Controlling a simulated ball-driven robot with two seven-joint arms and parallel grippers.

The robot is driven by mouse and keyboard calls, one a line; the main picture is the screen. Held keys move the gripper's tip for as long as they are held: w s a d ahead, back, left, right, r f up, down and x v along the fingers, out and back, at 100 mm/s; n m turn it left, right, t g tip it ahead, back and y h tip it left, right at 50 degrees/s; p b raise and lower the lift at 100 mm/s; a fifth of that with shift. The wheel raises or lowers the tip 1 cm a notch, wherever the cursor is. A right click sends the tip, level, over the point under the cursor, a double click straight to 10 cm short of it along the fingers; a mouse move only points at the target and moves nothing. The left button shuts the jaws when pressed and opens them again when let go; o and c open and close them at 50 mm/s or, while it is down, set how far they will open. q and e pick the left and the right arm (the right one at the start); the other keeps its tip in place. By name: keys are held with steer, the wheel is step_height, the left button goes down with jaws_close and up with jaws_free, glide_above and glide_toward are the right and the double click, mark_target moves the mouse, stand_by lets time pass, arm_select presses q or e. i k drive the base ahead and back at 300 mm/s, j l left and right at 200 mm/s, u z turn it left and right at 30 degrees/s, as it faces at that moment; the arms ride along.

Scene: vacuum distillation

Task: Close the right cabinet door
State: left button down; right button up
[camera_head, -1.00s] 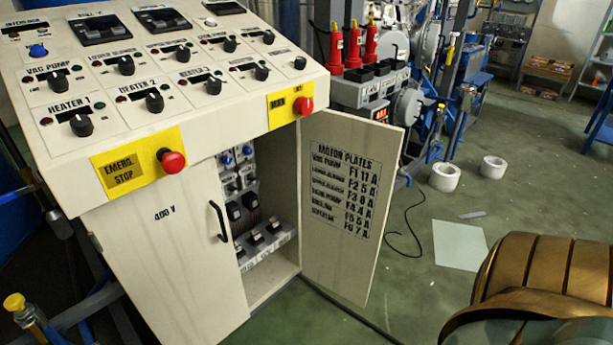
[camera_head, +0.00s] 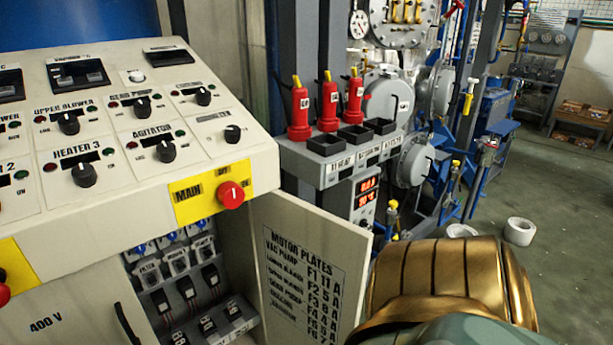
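The right cabinet door (camera_head: 300,270) stands open, swung out to the right of the control cabinet. Its inner face shows the printed "MOTOR PLATES" list. The open compartment (camera_head: 180,290) behind it shows rows of breakers and switches. The closed left door (camera_head: 60,310), marked 400 V, has a dark handle (camera_head: 127,325). A bronze-coloured part of my own arm fills the lower right, close to the outer edge of the right door; whether they touch I cannot tell. Neither of my grippers is in view.
The control panel (camera_head: 110,130) with knobs and a red main switch (camera_head: 231,195) overhangs the compartment. Behind the door stands a unit (camera_head: 340,170) with red plugs. Blue frames and pipework stand farther back.

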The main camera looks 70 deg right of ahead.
mark_target(313, 262)
steer(key=k+l, duration=0.1)
steer(key=l, duration=0.4)
steer(key=k+l, duration=0.1)
steer(key=l, duration=0.35)
steer(key=k+l+u, duration=0.1)
steer(key=l, duration=0.4)
steer(key=k+l, duration=0.1)
steer(key=l, duration=0.4)
steer(key=k+l, duration=0.1)
steer(key=l, duration=0.35)
steer(key=k+l, duration=0.1)
steer(key=l, duration=0.4)
steer(key=u, duration=0.05)
